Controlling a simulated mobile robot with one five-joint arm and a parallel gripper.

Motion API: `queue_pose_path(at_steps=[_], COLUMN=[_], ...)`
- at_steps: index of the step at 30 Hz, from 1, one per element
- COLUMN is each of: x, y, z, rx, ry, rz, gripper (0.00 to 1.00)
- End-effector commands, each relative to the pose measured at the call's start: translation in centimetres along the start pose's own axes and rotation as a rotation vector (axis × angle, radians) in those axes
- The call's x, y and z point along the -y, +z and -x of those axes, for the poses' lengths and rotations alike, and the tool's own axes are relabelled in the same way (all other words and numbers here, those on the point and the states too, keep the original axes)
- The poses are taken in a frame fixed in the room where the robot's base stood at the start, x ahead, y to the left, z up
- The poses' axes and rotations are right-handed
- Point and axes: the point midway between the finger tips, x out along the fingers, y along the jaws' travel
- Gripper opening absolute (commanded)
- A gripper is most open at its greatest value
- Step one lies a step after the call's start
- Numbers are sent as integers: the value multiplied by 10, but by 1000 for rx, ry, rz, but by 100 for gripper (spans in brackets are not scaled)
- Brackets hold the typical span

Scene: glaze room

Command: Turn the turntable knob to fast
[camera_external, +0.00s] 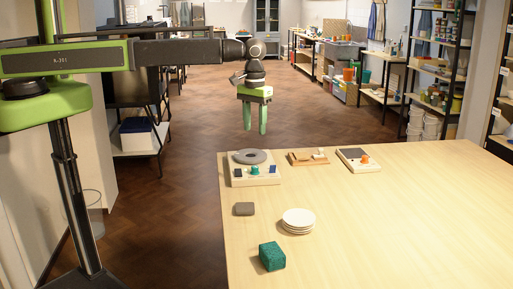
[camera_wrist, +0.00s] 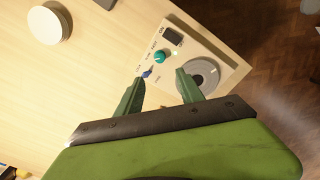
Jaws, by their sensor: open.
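The turntable unit (camera_external: 243,182) is a pale box at the table's far left corner, with a grey disc (camera_external: 250,156) and a teal knob (camera_external: 255,170). In the wrist view the teal knob (camera_wrist: 159,57) sits on the panel beside the grey disc (camera_wrist: 202,77), with small printed marks around it; I cannot read the knob's setting for sure. A blue part (camera_wrist: 146,73) is next to it. My gripper (camera_external: 255,132) points down above the unit, open and empty. In the wrist view the knob shows just beyond the gap between my fingertips (camera_wrist: 160,76), apart from them.
A wooden board with small parts (camera_external: 308,158) and a pale box with an orange knob (camera_external: 358,160) stand to the right. The table's right side is clear.

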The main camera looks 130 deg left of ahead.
Motion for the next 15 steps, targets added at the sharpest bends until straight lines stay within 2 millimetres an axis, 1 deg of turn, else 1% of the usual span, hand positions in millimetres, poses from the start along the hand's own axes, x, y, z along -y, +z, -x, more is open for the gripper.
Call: queue_pose_path(at_steps=[1, 15], x=[0, 0], y=[0, 0], z=[-21, -118], rx=[0, 0], ry=[0, 0], rz=[0, -1], gripper=[45, 45])
